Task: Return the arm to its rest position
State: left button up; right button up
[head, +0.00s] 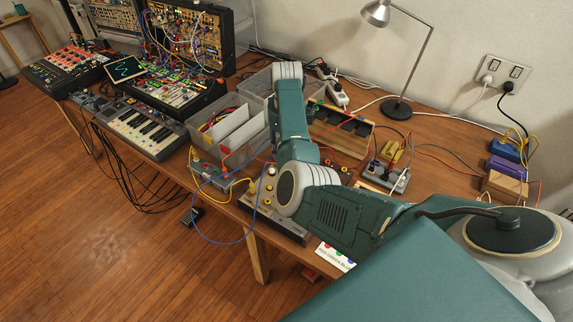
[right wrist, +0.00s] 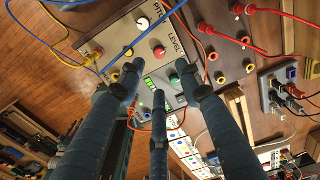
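My right arm (head: 345,218) comes in from the lower right of the head view, in teal with pale joints. It bends at a joint over the table's front edge and reaches back across the table. Its gripper is hidden in the head view. In the right wrist view, the right gripper (right wrist: 157,82) has its three dark fingers apart with nothing between them. The fingertips appear in front of a pale panel (right wrist: 122,38) with knobs and coloured sockets, lettered PITCH and LEVEL. I cannot tell whether they touch it. My left gripper is not in view.
The wooden table (head: 440,150) holds synth cases (head: 180,85), a small keyboard (head: 145,125), grey bins (head: 225,140) and a desk lamp (head: 395,108). A blue cable (head: 205,238) loops off the front edge. Black cables hang at left. Open floor (head: 90,240) lies in front.

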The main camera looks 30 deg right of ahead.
jog(key=shift+r, duration=0.95)
jog(key=shift+f, duration=0.1)
